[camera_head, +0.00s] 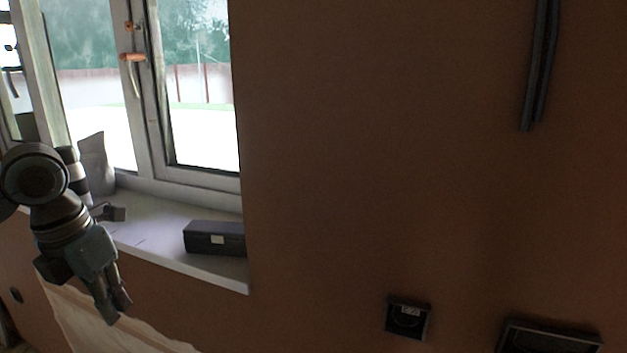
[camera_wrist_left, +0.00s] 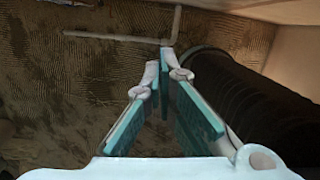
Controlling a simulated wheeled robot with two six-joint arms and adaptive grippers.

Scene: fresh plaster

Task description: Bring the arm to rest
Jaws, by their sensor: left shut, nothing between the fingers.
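My left arm comes in from the left in the head view, in front of the window sill. Its gripper (camera_head: 114,304) hangs pointing down, just below and in front of the sill's edge. In the left wrist view the two teal-lined fingers of the left gripper (camera_wrist_left: 166,62) come together at their tips, with nothing between them. My right gripper is in neither view.
A white window sill (camera_head: 150,236) carries a dark box (camera_head: 214,238) and a grey bag-like object (camera_head: 96,163). Dark wall boxes (camera_head: 407,317) sit low on the brown wall (camera_head: 400,170). A black ribbed pipe (camera_wrist_left: 245,100) lies beside the gripper in the wrist view.

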